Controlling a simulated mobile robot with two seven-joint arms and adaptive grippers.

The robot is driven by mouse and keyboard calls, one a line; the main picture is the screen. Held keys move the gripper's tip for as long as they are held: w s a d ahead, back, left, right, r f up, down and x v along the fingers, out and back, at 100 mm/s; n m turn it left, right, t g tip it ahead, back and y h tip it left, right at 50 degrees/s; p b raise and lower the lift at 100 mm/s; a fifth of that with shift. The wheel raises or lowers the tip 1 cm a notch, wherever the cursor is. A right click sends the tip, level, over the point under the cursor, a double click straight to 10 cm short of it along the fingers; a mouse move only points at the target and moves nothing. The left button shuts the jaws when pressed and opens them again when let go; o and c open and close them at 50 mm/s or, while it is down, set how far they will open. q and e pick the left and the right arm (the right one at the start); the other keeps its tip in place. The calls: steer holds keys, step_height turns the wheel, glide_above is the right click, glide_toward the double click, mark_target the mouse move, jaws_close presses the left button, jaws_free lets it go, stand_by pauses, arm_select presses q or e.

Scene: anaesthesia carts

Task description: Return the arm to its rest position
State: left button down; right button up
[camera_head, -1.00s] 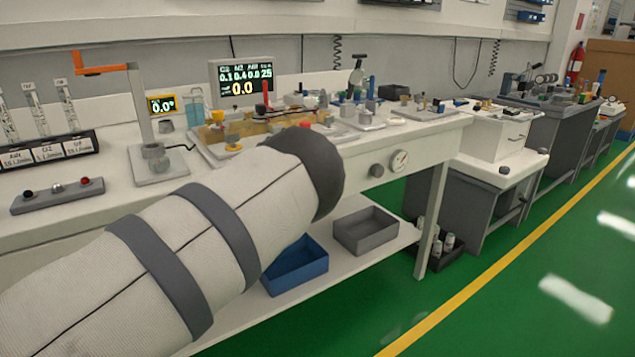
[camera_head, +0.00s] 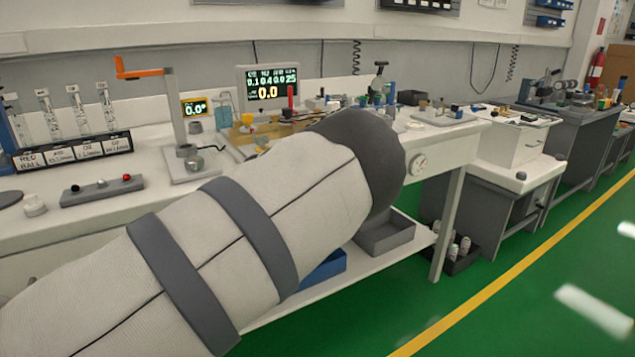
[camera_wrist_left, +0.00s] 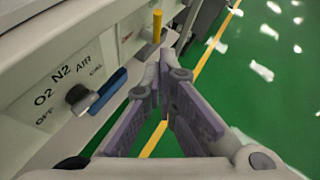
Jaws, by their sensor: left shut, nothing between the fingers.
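My left arm (camera_head: 255,225), in a pale sleeve with grey bands, comes in from the lower left of the head view and crosses in front of the bench. Its dark grey end covers part of the bench front. My left gripper does not show in the head view. In the left wrist view my left gripper (camera_wrist_left: 165,68) is shut, its fingertips together, with nothing between them. It is beside a panel (camera_wrist_left: 60,70) marked O2, N2, AIR, CAL and OFF, with a dark knob (camera_wrist_left: 78,96) and a blue bar (camera_wrist_left: 108,92). My right gripper is not in view.
The bench (camera_head: 75,220) carries flow tubes, a stand with an orange lever (camera_head: 140,73) and a lit display (camera_head: 268,84). A grey bin (camera_head: 385,238) and a blue bin (camera_head: 325,268) are on the lower shelf. Green floor (camera_head: 540,270) is open at right.

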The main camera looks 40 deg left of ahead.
arm_select(q)
steer(key=shift+v, duration=1.3)
steer(key=shift+r, duration=0.1)
